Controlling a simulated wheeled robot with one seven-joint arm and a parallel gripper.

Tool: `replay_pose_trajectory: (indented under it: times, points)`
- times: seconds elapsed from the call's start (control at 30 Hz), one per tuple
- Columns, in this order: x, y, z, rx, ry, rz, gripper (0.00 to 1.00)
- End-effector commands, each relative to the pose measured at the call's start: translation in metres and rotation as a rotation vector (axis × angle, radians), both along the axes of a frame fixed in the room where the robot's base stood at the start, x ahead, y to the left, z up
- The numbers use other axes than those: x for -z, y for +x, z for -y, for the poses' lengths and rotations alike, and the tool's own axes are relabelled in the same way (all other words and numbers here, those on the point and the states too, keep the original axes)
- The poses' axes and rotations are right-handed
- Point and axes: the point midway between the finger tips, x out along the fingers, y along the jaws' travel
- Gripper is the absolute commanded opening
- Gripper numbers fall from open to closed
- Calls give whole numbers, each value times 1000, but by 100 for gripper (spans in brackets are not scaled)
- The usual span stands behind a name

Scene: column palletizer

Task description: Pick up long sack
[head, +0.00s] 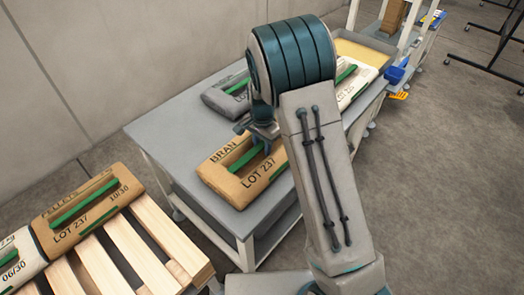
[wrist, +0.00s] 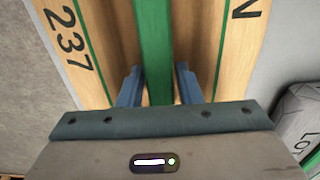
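The tan sack marked BRAN, LOT 237 (head: 222,176) lies flat on the grey table, with a green strap handle along its middle. I take it as the long sack. In the wrist view its tan face (wrist: 100,45) fills the top, with the green handle (wrist: 153,45) running down the centre. My gripper (wrist: 158,72) is over the sack, its two blue fingers apart on either side of the handle. A narrow gap shows beside the right finger. Whether the fingertips reach below the strap is unclear. In the head view my arm hides the sack's right end.
A grey sack (head: 222,98) and a partly hidden white sack (head: 360,80) lie further back on the table (head: 165,125). A wooden pallet (head: 150,238) at lower left carries a tan PELLETS sack (head: 95,215) and a white sack (head: 20,255). A wall stands at left.

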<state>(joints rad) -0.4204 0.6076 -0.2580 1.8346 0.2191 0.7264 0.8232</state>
Motion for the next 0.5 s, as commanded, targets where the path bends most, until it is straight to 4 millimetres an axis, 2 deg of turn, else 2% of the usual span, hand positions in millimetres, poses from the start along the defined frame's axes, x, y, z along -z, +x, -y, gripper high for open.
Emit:
replay_pose_trajectory:
  times: [0.23, 0.33, 0.37, 0.5]
  points:
    - [2, 0, 0, 0, 0, 1, 32]
    - [2, 0, 0, 0, 0, 1, 4]
    - [2, 0, 0, 0, 0, 1, 0]
    - [2, 0, 0, 0, 0, 1, 0]
